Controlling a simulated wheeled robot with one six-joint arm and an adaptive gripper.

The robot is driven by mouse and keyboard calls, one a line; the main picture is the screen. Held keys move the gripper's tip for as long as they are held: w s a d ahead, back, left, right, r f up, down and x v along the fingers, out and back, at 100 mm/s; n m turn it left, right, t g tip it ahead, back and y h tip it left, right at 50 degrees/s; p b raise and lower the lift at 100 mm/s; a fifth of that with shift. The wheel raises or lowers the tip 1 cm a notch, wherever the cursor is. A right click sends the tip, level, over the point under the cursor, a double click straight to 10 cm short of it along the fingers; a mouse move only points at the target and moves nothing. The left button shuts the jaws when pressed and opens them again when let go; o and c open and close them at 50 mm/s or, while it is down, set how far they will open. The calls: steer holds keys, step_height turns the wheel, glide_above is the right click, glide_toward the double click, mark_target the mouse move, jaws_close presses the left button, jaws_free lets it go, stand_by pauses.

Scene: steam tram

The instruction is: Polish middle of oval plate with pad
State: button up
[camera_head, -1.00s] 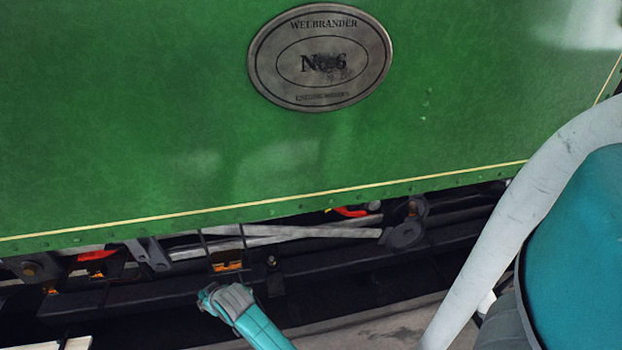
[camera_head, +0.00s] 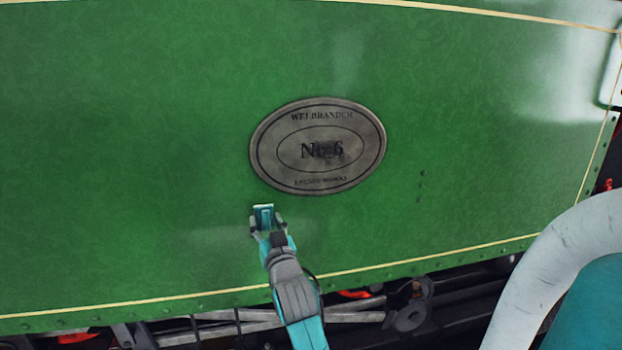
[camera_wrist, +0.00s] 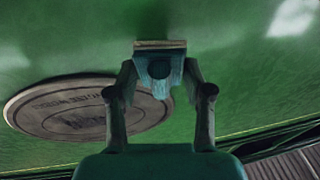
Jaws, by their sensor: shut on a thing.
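The oval plate (camera_head: 318,182) is grey metal, fixed on the green side panel, with "No 6" in its middle ring. A dark smudge covers part of its middle. My gripper (camera_head: 266,222) is below and a little left of the plate, apart from it in the head view. In the wrist view my gripper (camera_wrist: 160,80) is shut on the pad (camera_wrist: 160,45), a small block with a teal holder and a pale flat face. The pad (camera_head: 263,207) also shows at the gripper's tip in the head view. The plate (camera_wrist: 50,105) lies to the left in the wrist view.
The green panel (camera_head: 120,150) is broad and clear around the plate. A yellow line and rivets run along its lower edge. Below it are dark rods and running gear (camera_head: 410,310).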

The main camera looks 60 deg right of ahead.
mark_target(315, 154)
steer(key=s+d+r+m+h, duration=0.2)
steer(key=s+d+r+h, duration=0.15)
steer(key=s+r, duration=0.85)
steer(key=shift+g+h, duration=0.3)
steer(key=shift+h, duration=0.15)
steer(key=shift+w+d+r, duration=0.2)
steer(key=shift+w+d, duration=0.4)
steer(key=shift+w, duration=0.25)
steer(key=shift+w+d+r, duration=0.25)
steer(key=shift+w+d, duration=0.4)
steer(key=shift+w, duration=0.2)
steer(key=shift+w+d+r, duration=0.2)
steer(key=shift+w+d, duration=0.4)
steer(key=shift+w, duration=0.25)
steer(key=shift+w+d, duration=0.65)
steer(key=shift+d, duration=0.1)
steer(key=shift+d, duration=0.1)
steer(key=shift+s+d, duration=0.5)
steer(key=shift+s, duration=0.25)
steer(key=shift+s+d, duration=0.5)
steer(key=shift+s, duration=0.2)
steer(key=shift+s+d, duration=2.4)
steer(key=shift+s, duration=0.15)
steer(key=shift+s+d, duration=1.15)
steer(key=shift+s, duration=0.2)
steer(key=shift+w+a, duration=1.8)
steer(key=shift+w, duration=0.2)
steer(key=shift+w+a, duration=1.75)
steer(key=shift+w, duration=0.25)
